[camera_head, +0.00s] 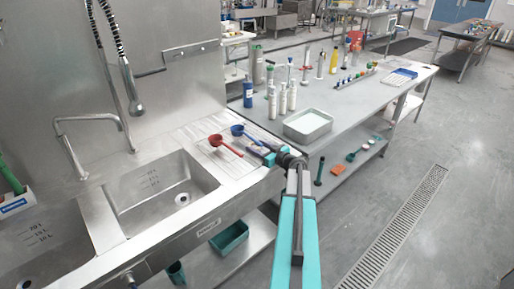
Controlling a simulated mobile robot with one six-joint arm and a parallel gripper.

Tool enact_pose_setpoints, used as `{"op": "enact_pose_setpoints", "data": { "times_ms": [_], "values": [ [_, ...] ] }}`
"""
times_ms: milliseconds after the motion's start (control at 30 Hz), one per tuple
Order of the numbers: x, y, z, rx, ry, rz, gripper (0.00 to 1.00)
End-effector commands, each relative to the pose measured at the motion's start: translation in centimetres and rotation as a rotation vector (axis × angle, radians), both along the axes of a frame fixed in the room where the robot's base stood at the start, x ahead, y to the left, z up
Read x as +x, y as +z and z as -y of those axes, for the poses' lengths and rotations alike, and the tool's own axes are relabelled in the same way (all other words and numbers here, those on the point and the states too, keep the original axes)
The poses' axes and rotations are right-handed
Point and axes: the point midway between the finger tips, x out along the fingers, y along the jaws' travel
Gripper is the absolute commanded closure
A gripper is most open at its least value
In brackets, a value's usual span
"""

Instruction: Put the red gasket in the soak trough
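I cannot make out a red gasket for certain. A red scoop-shaped item (216,140) with a long handle lies on the ribbed steel drainboard (192,131), left of a similar blue one (237,131). A shallow grey rectangular tray (308,136) with pale contents stands on the bench's near end; it may be the soak trough. My gripper (257,151) is over the drainboard's right edge, near the end of the red handle and left of the tray. It is small and seen from behind, so its fingers and anything between them cannot be made out.
Two sink basins (150,183) lie at left under a tap and spray hose. White bottles (282,100) and a blue bottle (248,95) stand behind the tray. A rack of small coloured items (357,77) is farther along the bench.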

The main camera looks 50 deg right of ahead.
Motion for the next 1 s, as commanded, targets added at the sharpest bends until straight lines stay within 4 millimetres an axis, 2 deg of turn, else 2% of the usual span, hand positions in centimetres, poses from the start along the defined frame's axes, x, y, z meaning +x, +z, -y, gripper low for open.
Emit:
{"op": "enact_pose_setpoints", "data": {
  "times_ms": [33, 67, 533, 767, 1000],
  "values": [
    [0.0, 0.0, 0.0, 0.0, 0.0, 0.0, 0.39],
    [0.0, 0.0, 0.0, 0.0, 0.0, 0.0, 0.34],
    [0.0, 0.3, 0.0, 0.0, 0.0, 0.0, 0.34],
    [-2.0, 0.5, -0.2, 0.001, -0.002, 0.001, 0.34],
    [-5.1, 1.0, -0.5, -0.001, -0.002, 0.0, 0.34]
  ]
}}
